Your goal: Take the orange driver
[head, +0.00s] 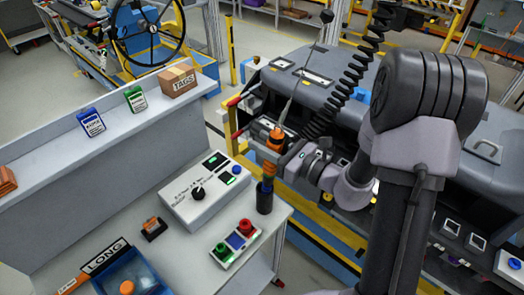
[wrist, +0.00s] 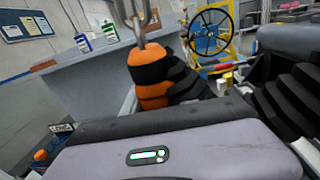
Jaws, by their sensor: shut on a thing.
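The orange driver (head: 275,138) has an orange and black handle and a long thin metal shank pointing up. It is held above the gap between the workbench and the dashboard module. My gripper (head: 288,148) is shut on the handle. In the wrist view the driver's handle (wrist: 150,78) stands upright against a black ribbed finger, with metal above it running out of the top of the picture. The far side of the grip is hidden.
A black cup (head: 264,204) with an orange-topped tool stands at the bench's right edge, below the driver. A control box (head: 206,190), a button box (head: 236,243) and a blue bin (head: 132,274) share the bench. The dashboard module (head: 420,125) lies behind my arm.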

